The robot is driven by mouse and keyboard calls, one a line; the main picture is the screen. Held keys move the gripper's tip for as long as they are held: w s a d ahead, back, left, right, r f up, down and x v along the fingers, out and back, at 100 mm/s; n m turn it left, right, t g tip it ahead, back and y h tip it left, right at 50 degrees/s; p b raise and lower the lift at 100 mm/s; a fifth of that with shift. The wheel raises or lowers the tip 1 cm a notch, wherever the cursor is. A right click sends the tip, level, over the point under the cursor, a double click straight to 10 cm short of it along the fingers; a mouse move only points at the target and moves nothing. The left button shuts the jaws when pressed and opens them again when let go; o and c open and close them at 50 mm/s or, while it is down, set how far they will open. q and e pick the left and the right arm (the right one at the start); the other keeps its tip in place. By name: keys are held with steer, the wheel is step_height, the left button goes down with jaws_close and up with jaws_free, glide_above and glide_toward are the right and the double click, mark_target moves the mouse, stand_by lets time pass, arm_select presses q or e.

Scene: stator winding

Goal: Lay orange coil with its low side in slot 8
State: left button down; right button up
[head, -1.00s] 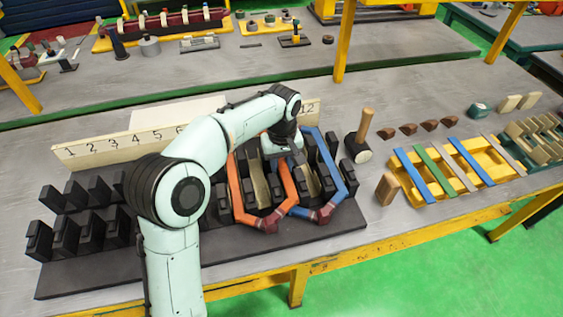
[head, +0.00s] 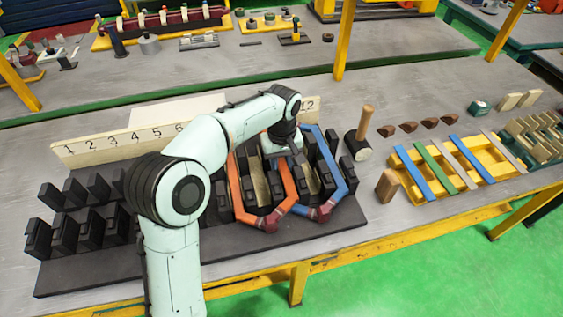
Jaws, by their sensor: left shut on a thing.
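The orange coil (head: 236,184) lies over the black slotted stator block (head: 110,270), right of my left arm. Its front end points toward the near edge, and its two legs run back among the black teeth. My left gripper (head: 284,152) is over the back of the coil and shut on it; the fingertips are mostly hidden. A blue coil (head: 350,178) lies to the right, its front end meeting the orange coil's right side. The number board (head: 120,143) shows 1 to 6 and 12; my arm hides the middle numbers, so the orange coil's slot cannot be read. My right gripper is out of view.
A mallet (head: 358,148) stands just right of the block, with a wooden block (head: 387,186) in front of it. A yellow tray (head: 425,185) with coloured strips is farther right. Small brown wedges (head: 408,127) lie behind it.

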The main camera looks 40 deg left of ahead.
arm_select(q)
steer(key=shift+s+f, duration=0.15)
steer(key=shift+f, duration=0.35)
steer(key=c, duration=0.7)
jaws_free()
steer(key=shift+c, duration=0.2)
steer(key=shift+r, duration=0.1)
steer(key=shift+r, duration=0.1)
steer(key=shift+r, duration=0.2)
steer(key=shift+w+r+p, duration=0.2)
steer(key=shift+r+p, duration=0.45)
steer(key=shift+p, duration=0.1)
